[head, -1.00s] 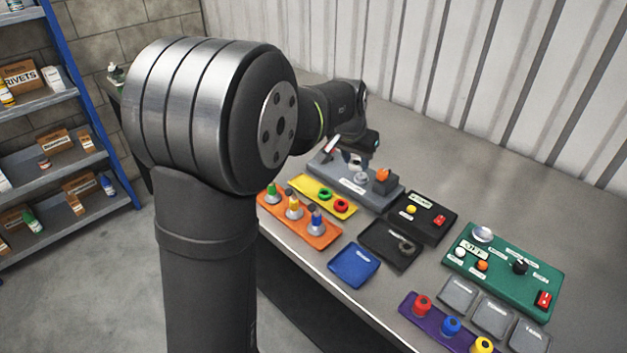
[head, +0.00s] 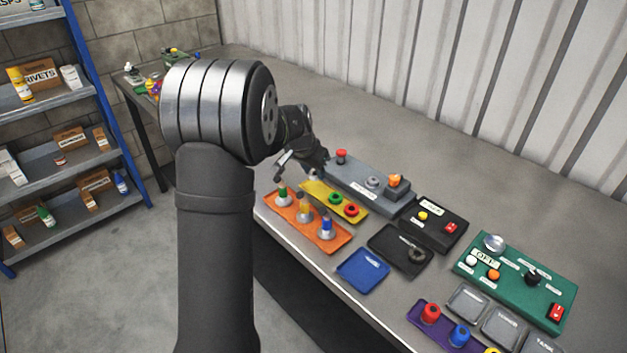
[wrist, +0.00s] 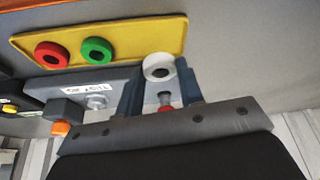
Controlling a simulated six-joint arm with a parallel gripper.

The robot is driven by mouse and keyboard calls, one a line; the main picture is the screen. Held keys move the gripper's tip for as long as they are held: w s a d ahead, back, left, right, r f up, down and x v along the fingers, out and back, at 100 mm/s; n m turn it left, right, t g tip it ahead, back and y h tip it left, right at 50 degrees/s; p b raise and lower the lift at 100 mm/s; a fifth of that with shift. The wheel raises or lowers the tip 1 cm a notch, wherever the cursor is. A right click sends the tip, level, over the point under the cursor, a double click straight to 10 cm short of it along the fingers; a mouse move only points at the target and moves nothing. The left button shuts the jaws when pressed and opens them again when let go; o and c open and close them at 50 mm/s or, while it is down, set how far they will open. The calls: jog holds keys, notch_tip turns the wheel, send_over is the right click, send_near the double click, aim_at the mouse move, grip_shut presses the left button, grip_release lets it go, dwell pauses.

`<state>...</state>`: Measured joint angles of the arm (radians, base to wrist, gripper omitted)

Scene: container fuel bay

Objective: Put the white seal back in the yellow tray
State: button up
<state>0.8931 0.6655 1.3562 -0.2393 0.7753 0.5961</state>
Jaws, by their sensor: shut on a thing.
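The white seal (wrist: 156,60), a ring with a dark hole, is between the fingertips of my gripper (wrist: 158,72) in the wrist view. My gripper is shut on it. The yellow tray (wrist: 128,32) lies beyond the seal, and the seal overlaps its near edge in the picture; the height between them is hard to tell. A red seal (wrist: 42,49) and a green seal (wrist: 88,44) lie in the tray. In the head view my gripper (head: 314,172) is at the far left end of the yellow tray (head: 318,189); the seal is small there.
A grey block (head: 350,178) with a red-topped post (head: 341,155) stands right behind the tray. An orange tray (head: 283,215) with several coloured-tip parts lies in front. A black tray (head: 385,248) and blue tray (head: 352,275) lie to the right.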

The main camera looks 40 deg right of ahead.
aim_at(312, 176)
jog(key=shift+f, duration=1.85)
jog(key=shift+f, duration=0.1)
jog(key=o, duration=0.7)
jog(key=shift+c, duration=0.2)
jog(key=v, duration=1.2)
